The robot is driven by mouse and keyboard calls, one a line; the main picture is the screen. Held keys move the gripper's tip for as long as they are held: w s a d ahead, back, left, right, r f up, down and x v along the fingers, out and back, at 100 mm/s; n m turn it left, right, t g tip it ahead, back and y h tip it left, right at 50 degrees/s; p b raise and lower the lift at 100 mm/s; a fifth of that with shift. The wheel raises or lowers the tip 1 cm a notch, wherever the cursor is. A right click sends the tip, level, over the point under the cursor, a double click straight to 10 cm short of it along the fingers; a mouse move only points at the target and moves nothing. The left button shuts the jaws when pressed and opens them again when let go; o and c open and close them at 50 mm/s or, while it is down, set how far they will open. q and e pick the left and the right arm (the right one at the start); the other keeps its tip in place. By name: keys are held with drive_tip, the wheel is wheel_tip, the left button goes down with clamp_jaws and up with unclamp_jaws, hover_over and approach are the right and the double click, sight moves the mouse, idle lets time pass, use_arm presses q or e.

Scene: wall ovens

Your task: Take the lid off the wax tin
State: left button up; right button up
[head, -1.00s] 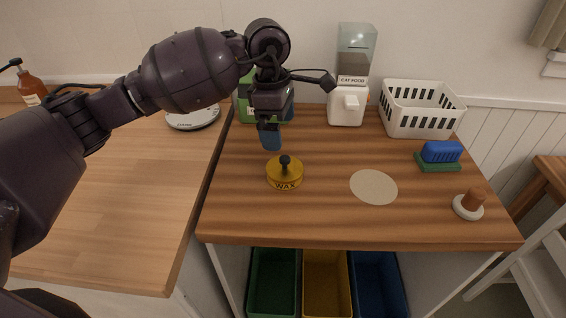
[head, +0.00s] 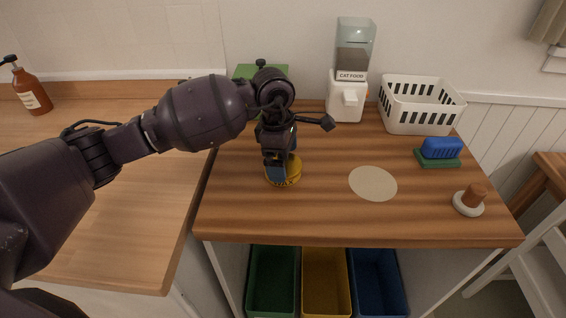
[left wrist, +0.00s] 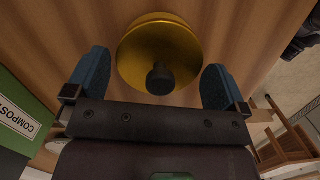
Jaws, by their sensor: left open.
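The yellow wax tin (head: 291,177) stands on the wooden counter, partly hidden behind my left gripper in the head view. Its round lid (left wrist: 150,42) with a dark knob (left wrist: 161,79) shows in the left wrist view. My left gripper (head: 277,172) points down at the tin. In the left wrist view its two blue fingers (left wrist: 155,82) are apart, one on each side of the knob, with gaps between them and the knob. Nothing is held. My right gripper is not in view.
A pale round mat (head: 373,184) lies bare right of the tin. Behind are a cat food dispenser (head: 347,98), a white basket (head: 407,121) and a green compost box (left wrist: 24,112). A blue brush (head: 441,149) and a wooden-knobbed piece (head: 470,199) stand at right. Coloured bins (head: 325,285) sit below.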

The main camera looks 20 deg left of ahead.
use_arm(q)
drive_tip(key=c, duration=0.6)
